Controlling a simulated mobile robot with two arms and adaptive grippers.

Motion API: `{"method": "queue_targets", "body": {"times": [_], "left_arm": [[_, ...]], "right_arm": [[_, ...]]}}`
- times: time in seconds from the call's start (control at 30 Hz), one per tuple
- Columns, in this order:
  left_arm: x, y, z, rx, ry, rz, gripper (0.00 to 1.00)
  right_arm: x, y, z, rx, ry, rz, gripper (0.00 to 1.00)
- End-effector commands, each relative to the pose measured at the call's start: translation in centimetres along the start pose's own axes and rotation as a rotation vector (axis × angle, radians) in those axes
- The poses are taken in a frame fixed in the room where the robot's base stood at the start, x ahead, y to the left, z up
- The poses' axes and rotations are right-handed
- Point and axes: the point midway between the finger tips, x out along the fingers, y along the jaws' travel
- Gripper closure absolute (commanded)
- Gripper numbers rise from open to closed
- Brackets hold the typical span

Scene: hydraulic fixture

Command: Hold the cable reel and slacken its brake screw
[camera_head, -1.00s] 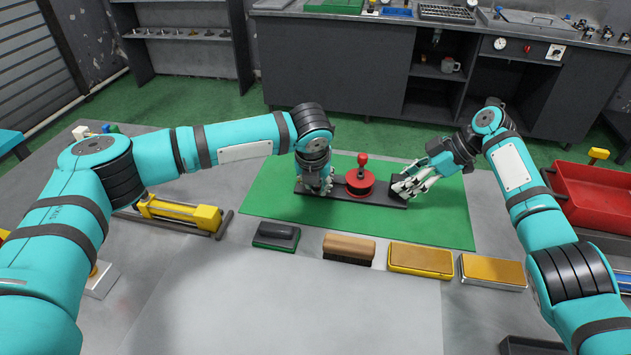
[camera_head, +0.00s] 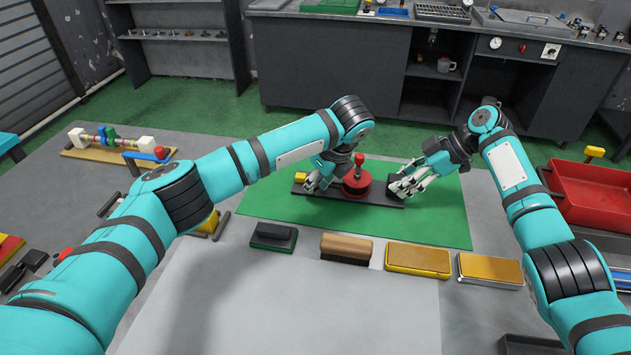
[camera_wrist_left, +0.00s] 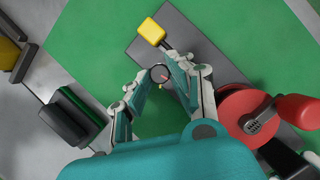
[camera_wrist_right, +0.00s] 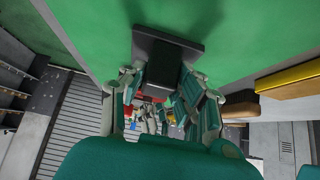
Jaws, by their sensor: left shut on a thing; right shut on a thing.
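The cable reel (camera_head: 357,185) is a red drum with an upright red knob, on a long dark base (camera_head: 330,192) on the green mat. A yellow-tipped part (camera_head: 300,177), apparently the brake screw's handle, shows at the base's left end and in the left wrist view (camera_wrist_left: 151,32). My left gripper (camera_head: 311,187) is tilted over that end, its fingers closed in around a small round dark part (camera_wrist_left: 159,73); the exact contact is hard to see. My right gripper (camera_head: 398,190) is shut on the base's right end, a dark block (camera_wrist_right: 156,68) between its fingers.
A red bin (camera_head: 590,195) stands at the right. The grey table in front is clear.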

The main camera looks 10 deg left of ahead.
Motion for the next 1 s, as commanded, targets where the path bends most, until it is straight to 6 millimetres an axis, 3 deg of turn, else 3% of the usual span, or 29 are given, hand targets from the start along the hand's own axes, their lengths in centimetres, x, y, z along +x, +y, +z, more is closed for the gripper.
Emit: {"method": "queue_targets", "body": {"times": [0.5, 1.0], "left_arm": [[-0.06, -0.4, 0.02, -0.351, 0.001, 0.144, 1.0], [-0.03, -0.43, 0.11, -0.439, 0.0, 0.18, 1.0]], "right_arm": [[0.05, -0.04, 0.02, -0.001, 0.0, -0.002, 1.0], [0.08, -0.06, 0.03, 0.0, -0.001, -0.002, 1.0]]}}
